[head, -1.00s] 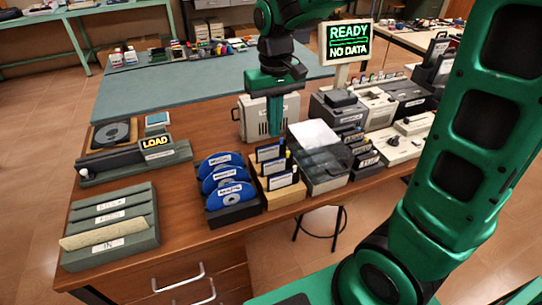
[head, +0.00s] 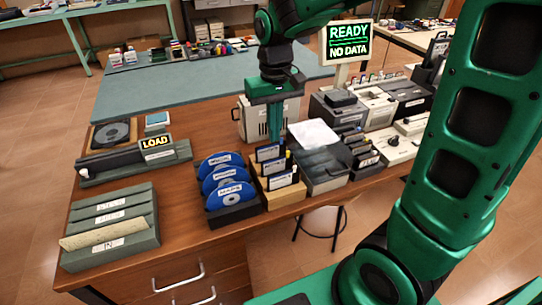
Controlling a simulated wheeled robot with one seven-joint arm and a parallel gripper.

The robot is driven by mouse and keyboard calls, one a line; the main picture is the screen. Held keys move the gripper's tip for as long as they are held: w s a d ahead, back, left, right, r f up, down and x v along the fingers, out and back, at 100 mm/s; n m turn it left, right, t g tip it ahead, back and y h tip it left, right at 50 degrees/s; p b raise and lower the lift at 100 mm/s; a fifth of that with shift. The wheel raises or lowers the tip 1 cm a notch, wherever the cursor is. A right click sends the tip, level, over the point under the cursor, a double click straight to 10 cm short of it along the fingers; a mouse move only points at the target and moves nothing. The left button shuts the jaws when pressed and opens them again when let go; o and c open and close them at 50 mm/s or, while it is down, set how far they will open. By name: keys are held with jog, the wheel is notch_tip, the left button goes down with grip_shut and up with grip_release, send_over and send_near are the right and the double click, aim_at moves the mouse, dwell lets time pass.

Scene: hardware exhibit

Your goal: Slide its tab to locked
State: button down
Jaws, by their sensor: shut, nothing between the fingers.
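My gripper (head: 275,138) points down over the wooden table, its fingers together and empty. In the picture its tips lie just above the rack of upright labelled disks (head: 277,168), in front of a pale vented case (head: 254,120). I cannot tell its exact height above the rack. The disks are dark squares with white labels in a light wooden holder. No sliding tab or locked mark can be made out at this size, so I cannot tell which thing carries the tab or how it is set.
Blue discs (head: 225,181) stand in a black rack left of the disk rack. A dark grey box (head: 322,168) with a white sheet is to its right. A LOAD device (head: 133,158) and a slotted grey tray (head: 108,228) stand left. A screen (head: 347,42) reads READY, NO DATA.

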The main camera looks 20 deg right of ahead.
jog(key=shift+f, duration=0.3)
jog(key=shift+d, duration=1.05)
dwell(0.7)
jog(key=shift+a, duration=0.3)
notch_tip(320, 180, up, 7)
dwell(1.0)
dwell(0.3)
